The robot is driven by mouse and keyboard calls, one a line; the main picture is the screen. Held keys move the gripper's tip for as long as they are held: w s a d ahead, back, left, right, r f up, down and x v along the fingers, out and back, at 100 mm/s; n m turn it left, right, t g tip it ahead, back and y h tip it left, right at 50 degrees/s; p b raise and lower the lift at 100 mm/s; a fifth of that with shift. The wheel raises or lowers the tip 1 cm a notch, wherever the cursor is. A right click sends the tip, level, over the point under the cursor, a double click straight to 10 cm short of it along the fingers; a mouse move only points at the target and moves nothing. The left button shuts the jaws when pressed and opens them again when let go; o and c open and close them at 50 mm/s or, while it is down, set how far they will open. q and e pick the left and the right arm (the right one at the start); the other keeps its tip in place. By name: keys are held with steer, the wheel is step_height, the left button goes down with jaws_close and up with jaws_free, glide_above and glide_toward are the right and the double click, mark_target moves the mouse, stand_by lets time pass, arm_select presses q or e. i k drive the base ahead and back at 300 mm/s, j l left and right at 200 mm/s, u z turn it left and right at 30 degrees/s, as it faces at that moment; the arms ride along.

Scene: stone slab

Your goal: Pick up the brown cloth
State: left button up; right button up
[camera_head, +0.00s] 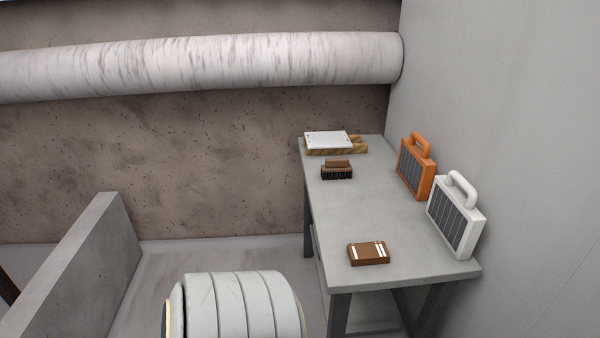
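Neither my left gripper nor my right gripper shows in the head view.
A dark-bristled brush (337,171) lies farther back on the table. A white board on wooden pieces (328,140) is at the far end. An orange case (416,166) and a white case (456,216) stand along the right wall. A low wall (85,265) stands left.

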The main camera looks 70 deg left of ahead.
mark_target(359, 254)
steer(key=u, duration=1.7)
steer(key=z, duration=3.75)
steer(key=u, duration=3.75)
